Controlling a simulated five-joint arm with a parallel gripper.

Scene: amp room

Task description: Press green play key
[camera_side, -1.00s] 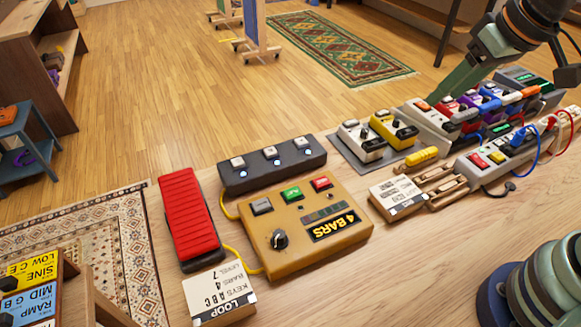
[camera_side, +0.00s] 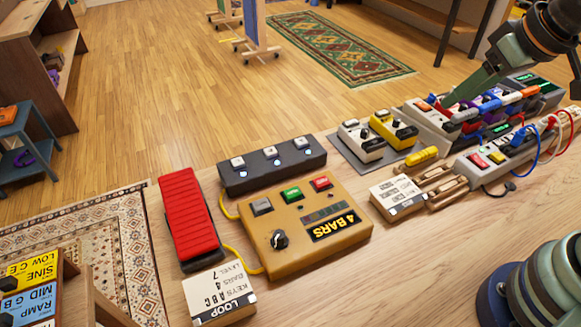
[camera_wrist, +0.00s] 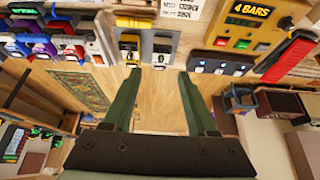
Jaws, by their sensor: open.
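The green play key (camera_side: 290,195) sits in the top row of the tan looper box (camera_side: 290,258), between a grey key (camera_side: 261,206) and a red key (camera_side: 321,183). In the wrist view the green key (camera_wrist: 241,44) shows at upper right on the tan box, apart from my fingers. My gripper (camera_side: 450,101) is at upper right in the side view, over the row of colourful pedals and well away from the key. In the wrist view my gripper (camera_wrist: 158,71) has two green fingers spread wide with nothing between them.
A dark three-switch pedal (camera_side: 271,163) stands behind the looper box, and a red treadle pedal (camera_side: 188,218) is left of it. White and yellow pedals (camera_side: 388,131) stand between the box and my gripper. A LOOP card block (camera_side: 219,293) lies in front.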

